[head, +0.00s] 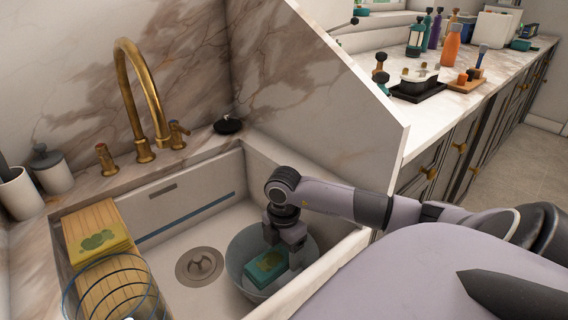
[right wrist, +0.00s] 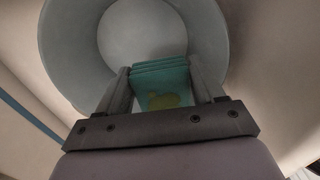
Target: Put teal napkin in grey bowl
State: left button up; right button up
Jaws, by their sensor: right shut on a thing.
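The teal napkin (head: 266,267) is a folded stack with a yellow-green print. My right gripper (head: 284,252) is shut on it. In the right wrist view, the napkin (right wrist: 161,84) sits between the two fingers. The grey bowl (head: 238,256) stands in the sink at its right end. The napkin and the fingers are within the bowl's outline in the head view. In the right wrist view the bowl (right wrist: 62,48) lies beyond the napkin; I cannot tell whether the napkin touches its bottom. My left gripper is not in view.
The white sink (head: 190,225) has a drain (head: 199,266) left of the bowl. A wooden board (head: 112,281) bears a yellow napkin (head: 95,238), with a wire basket (head: 115,292) in front. A brass tap (head: 143,100) stands behind. A marble partition (head: 310,90) rises behind my right arm.

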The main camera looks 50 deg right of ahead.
jog(key=o, duration=1)
jog(key=shift+r, duration=0.2)
notch_tip(320, 180, up, 13)
jog(key=shift+w+d+f+p, duration=0.1)
jog(key=shift+f+p, duration=0.05)
jog(key=shift+p, duration=0.75)
